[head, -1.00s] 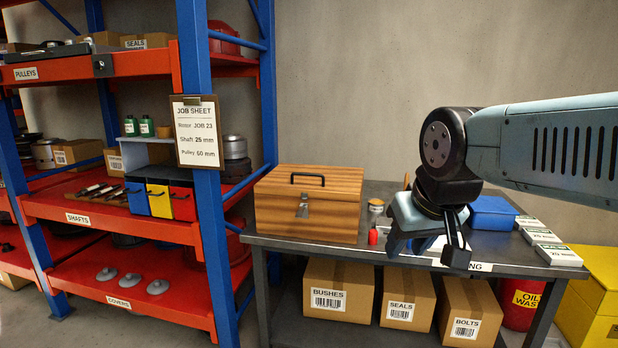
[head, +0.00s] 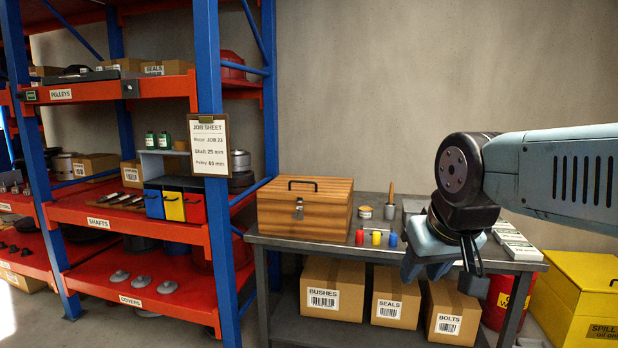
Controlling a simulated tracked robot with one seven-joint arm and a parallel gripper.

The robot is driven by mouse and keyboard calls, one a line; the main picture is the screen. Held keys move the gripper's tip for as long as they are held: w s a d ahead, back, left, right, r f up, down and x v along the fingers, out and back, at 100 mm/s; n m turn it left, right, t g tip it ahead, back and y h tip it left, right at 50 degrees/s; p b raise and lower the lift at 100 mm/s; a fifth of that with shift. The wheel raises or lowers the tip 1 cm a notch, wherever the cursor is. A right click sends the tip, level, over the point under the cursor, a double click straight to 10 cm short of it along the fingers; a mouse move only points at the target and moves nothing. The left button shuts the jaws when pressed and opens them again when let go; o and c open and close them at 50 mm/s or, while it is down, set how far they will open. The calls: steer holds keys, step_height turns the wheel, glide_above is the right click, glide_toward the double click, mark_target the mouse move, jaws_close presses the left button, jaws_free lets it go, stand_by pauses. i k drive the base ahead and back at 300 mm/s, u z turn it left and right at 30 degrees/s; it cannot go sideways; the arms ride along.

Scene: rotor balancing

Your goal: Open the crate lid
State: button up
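The wooden crate (head: 277,212) sits at the left end of the metal table. Its lid (head: 325,189) is down, with a black handle (head: 303,183) on top and a metal latch (head: 299,209) on the front. My gripper (head: 440,272) hangs at the table's front right, well to the right of the crate and touching none of it. Its fingers point downward with a gap between them, and nothing shows in it. My gripper and wrist hide part of the table's right half.
Small red, yellow and blue items (head: 376,238) stand right of the crate, near a tin (head: 365,212) and a brush-like tool (head: 391,205). White boxes (head: 515,246) lie at the right end. A blue shelf post (head: 209,130) with a job sheet stands left of the crate.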

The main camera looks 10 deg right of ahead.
mark_target(299, 188)
steer(key=z, duration=0.35)
steer(key=i, duration=1.85)
steer(key=u, duration=0.7)
steer(key=k, duration=0.7)
steer(key=u, duration=0.3)
steer(key=i, duration=0.8)
steer(key=z, duration=0.15)
